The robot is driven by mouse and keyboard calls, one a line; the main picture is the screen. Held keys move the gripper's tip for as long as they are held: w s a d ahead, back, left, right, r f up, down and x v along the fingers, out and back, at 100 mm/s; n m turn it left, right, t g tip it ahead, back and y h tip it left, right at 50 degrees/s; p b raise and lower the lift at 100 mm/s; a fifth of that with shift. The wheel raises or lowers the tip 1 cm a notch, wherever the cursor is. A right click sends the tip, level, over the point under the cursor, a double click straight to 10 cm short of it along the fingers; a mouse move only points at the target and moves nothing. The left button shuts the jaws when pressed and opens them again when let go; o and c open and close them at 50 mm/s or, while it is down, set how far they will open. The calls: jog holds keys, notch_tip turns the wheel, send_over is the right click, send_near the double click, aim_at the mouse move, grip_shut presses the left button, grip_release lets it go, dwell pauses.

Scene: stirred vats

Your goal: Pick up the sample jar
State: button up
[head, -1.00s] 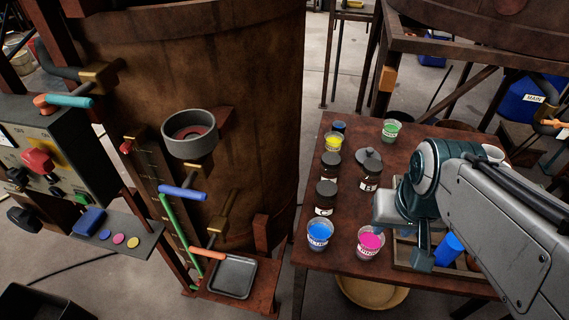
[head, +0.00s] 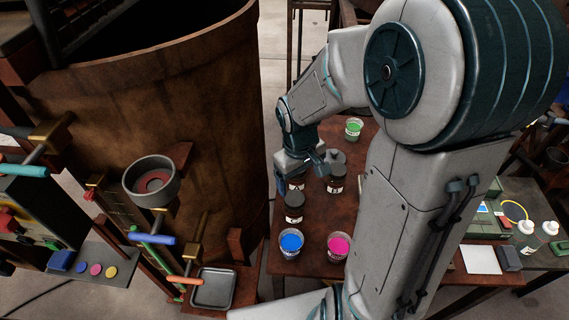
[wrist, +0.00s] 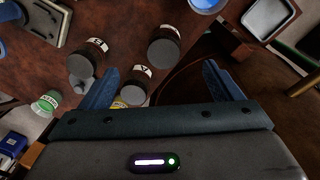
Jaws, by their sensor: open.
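Three dark jars with black lids and white labels stand on the rusty brown table; I cannot tell which is the sample jar. The front jar (head: 293,206) also shows in the wrist view (wrist: 163,50). The right jar (head: 336,182) shows there at left (wrist: 88,60). The back left jar (wrist: 134,90) lies between my fingers in the wrist view, its label seeming to read A; my gripper partly hides it in the head view. My gripper (head: 298,172) is open, empty and above the jars, with its blue fingers spread (wrist: 160,75).
A blue tub (head: 291,243) and a pink tub (head: 339,245) stand at the table front, a green tub (head: 353,128) at the back. A yellow tub (wrist: 119,104) is close behind the back left jar. The large rusty vat (head: 170,110) rises left of the table.

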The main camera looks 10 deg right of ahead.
aim_at(294, 199)
jog(key=shift+n+y, duration=0.3)
jog(key=shift+n, duration=0.3)
jog(key=f, duration=0.3)
jog(key=w+f, duration=0.1)
jog(key=f, duration=0.2)
jog(key=w+f, duration=0.1)
jog(key=f, duration=0.2)
jog(key=shift+w+a+f+p, duration=0.2)
jog(key=shift+a+f+p, duration=0.15)
jog(key=shift+f+p, duration=0.05)
jog(key=shift+w+d+f, duration=0.1)
jog(key=shift+w+f, duration=0.05)
jog(key=shift+f, duration=2.85)
jog(key=c, duration=1.1)
